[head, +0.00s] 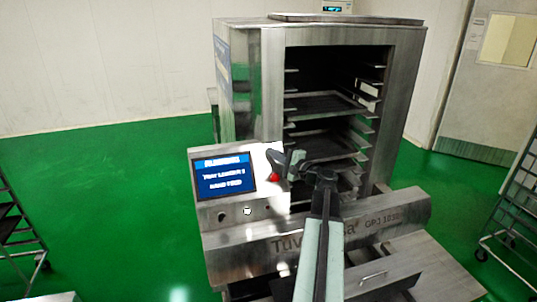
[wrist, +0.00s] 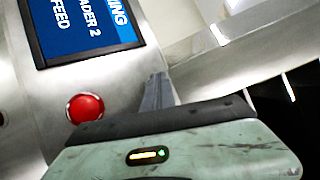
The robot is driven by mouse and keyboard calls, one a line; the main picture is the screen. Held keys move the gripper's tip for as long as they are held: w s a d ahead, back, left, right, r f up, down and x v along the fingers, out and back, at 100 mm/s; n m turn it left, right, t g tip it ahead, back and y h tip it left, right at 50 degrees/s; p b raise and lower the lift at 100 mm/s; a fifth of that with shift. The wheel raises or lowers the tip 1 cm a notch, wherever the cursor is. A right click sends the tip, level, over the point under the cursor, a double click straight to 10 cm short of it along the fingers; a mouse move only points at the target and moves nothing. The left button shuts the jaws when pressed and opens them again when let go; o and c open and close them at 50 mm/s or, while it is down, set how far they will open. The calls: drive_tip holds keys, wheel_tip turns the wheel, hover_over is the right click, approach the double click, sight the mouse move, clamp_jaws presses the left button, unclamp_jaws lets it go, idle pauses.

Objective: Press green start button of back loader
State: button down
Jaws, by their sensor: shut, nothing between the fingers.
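The steel control panel (head: 228,203) stands at the front left of the machine, with a blue screen (head: 224,175) that also shows in the wrist view (wrist: 85,22). A round red button (head: 274,177) sits right of the screen; it is large in the wrist view (wrist: 85,109). Below the screen is a row of small controls, one of them a pale lit button (head: 247,211). I cannot make out a green one. My gripper (head: 278,159) is shut and empty, just above the red button in the head view. In the wrist view its fingertips (wrist: 157,88) are right of that button.
A tall open steel cabinet (head: 272,90) with several shelves stands behind the panel. A steel housing (head: 380,212) with lettering runs along the front right. Wheeled racks stand at the far left (head: 14,228) and far right (head: 515,222). Green floor (head: 110,200) is clear to the left.

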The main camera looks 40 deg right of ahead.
drive_tip(key=shift+s+a+r+p, duration=0.3)
drive_tip(key=shift+s+r+p, duration=0.1)
drive_tip(key=shift+s+p, duration=0.1)
drive_tip(key=shift+r, duration=0.1)
idle(0.3)
drive_tip(key=s+a+r+p, duration=0.2)
drive_tip(key=s, duration=0.1)
drive_tip(key=shift+s+r+p, duration=0.3)
drive_tip(key=shift+r+p, duration=0.05)
drive_tip(key=shift+p, duration=0.05)
idle(0.6)
